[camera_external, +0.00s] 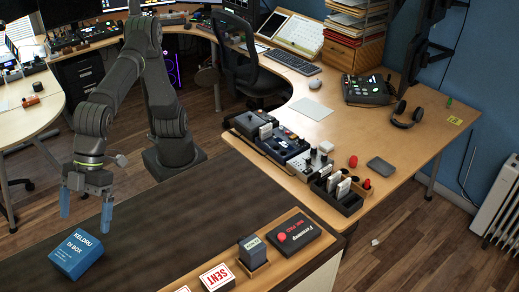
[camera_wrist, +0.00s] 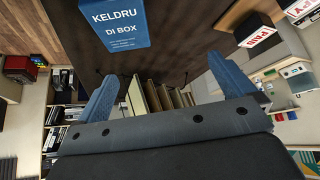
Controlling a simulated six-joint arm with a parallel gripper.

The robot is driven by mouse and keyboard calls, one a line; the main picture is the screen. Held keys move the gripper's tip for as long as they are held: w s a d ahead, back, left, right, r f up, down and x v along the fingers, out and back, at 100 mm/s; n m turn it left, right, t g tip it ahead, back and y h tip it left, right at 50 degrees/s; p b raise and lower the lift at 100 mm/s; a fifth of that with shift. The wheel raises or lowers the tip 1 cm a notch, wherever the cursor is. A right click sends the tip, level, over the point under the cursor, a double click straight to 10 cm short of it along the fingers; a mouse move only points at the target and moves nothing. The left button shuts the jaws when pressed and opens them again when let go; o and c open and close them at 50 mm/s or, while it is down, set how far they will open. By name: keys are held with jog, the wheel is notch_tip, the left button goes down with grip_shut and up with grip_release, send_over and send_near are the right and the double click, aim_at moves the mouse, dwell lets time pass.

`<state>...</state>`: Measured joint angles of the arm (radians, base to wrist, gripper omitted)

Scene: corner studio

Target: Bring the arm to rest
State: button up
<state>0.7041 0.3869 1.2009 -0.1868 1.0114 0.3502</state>
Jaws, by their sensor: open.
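My gripper (camera_external: 86,210) hangs at the left, pointing down, with its two blue fingers apart and nothing between them. In the wrist view its fingers (camera_wrist: 163,88) frame the lower part of the picture, also with an empty gap. A blue box (camera_external: 77,254) labelled "KELDRU DI BOX" sits on the dark counter (camera_external: 170,235), below and in front of my gripper. The box also shows at the top of the wrist view (camera_wrist: 117,25), beyond the fingertips and apart from them.
A desk (camera_external: 395,150) with devices and organisers stands at the right. The counter's middle is clear.

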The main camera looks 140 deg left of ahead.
jog(key=w+a+n, duration=0.1)
jog(key=w+a, duration=0.6)
jog(key=a, duration=0.4)
jog(key=w+a+r+n+t+y, duration=0.1)
jog(key=w+a+n, duration=0.1)
jog(key=w+a, duration=0.6)
jog(key=w+a+n+t+y, duration=0.1)
jog(key=w+a, duration=0.6)
jog(key=a, duration=0.7)
jog(key=shift+w+r+n, duration=0.25)
jog(key=shift+w+n, duration=0.1)
jog(key=shift+n, duration=0.05)
